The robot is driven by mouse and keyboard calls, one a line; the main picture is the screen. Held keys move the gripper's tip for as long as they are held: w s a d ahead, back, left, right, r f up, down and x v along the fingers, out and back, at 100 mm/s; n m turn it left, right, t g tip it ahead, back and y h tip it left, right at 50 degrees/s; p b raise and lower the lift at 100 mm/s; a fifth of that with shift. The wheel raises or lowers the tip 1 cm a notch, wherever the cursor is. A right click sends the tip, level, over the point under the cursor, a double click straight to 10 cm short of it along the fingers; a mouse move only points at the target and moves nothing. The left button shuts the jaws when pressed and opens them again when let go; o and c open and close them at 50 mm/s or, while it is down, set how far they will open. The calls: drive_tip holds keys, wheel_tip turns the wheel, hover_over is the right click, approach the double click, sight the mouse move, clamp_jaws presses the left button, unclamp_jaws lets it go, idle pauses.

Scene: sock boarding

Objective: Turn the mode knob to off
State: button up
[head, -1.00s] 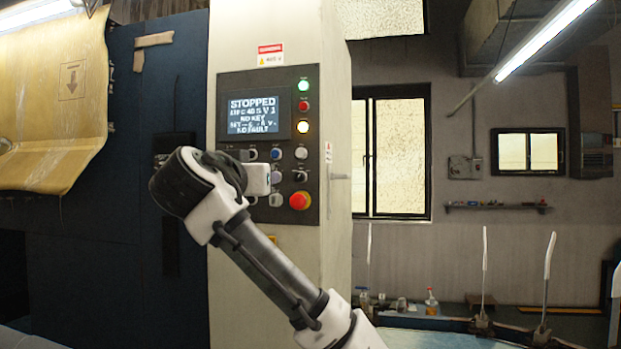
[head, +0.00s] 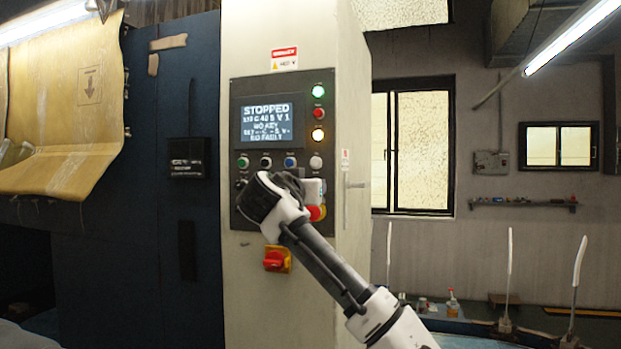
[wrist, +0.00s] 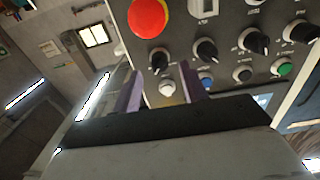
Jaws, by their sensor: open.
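The control panel (head: 233,215) is on the front of a pale cabinet, and its screen (head: 266,121) reads STOPPED. In the wrist view, which is turned nearly upside down, a row of black knobs shows: one near the fingers (wrist: 158,60), then others (wrist: 205,50), (wrist: 253,41) and (wrist: 300,32). Their labels are too small to tell which is the mode knob. My gripper (wrist: 161,76) is open and empty, its fingers in front of the panel, around the line of sight to a white button (wrist: 167,88). In the head view my wrist hides most of the knobs.
A red emergency stop (wrist: 148,17) lies close beside the nearest knob. Coloured buttons, among them blue (wrist: 206,81) and green (wrist: 281,67), form the adjacent row. A red-and-yellow switch (head: 275,260) sits below the panel. A handle (head: 355,185) projects from the cabinet's right side.

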drive_tip(key=shift+x, duration=1.15)
clamp_jaws()
drive_tip(key=shift+f, duration=0.1)
drive_tip(key=shift+n+p, duration=0.6)
drive_tip(key=shift+n, duration=3.8)
